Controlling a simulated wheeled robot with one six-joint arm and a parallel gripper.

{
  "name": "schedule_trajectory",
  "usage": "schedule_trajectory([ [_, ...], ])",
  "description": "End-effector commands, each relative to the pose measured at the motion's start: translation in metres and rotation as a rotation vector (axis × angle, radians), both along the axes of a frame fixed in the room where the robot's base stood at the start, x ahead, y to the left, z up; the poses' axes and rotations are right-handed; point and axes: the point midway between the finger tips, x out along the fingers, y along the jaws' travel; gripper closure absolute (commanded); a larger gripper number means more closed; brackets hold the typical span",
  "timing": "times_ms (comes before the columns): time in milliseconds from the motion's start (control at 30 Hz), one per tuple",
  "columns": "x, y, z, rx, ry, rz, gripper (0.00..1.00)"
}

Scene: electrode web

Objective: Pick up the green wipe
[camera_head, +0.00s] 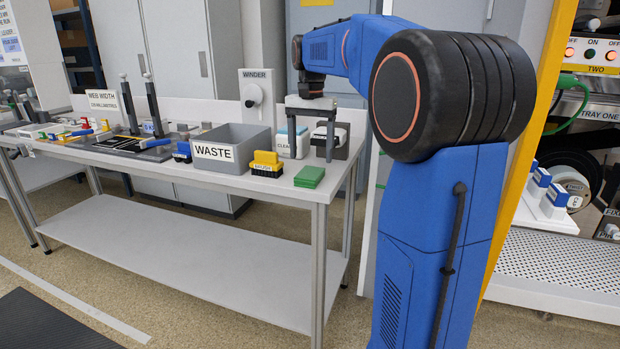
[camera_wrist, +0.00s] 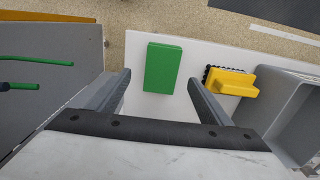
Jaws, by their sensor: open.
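The green wipe (camera_head: 309,176) is a flat green block lying on the white bench top near its right front corner. In the wrist view the green wipe (camera_wrist: 163,67) lies ahead of my gripper (camera_wrist: 158,78), between the lines of the two fingers and apart from both. In the head view my gripper (camera_head: 310,128) hangs over the back of the bench, beyond the wipe, fingers pointing down. It is open, with nothing seen between the fingers.
A yellow brush (camera_head: 266,163) with dark bristles sits left of the wipe, beside the grey WASTE bin (camera_head: 215,152). A white container labelled CLEAN (camera_head: 291,141) stands behind, close to my gripper. The bench edge (camera_head: 318,200) is close to the wipe.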

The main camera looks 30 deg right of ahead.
Motion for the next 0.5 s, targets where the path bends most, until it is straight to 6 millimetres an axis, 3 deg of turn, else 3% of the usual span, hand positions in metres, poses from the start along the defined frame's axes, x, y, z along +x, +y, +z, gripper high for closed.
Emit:
schedule_trajectory([
  [267, 0.001, 0.000, -0.018, 0.000, 0.001, 0.000, 0.27],
  [500, 0.004, 0.000, -0.050, 0.000, 0.001, 0.000, 0.27],
])
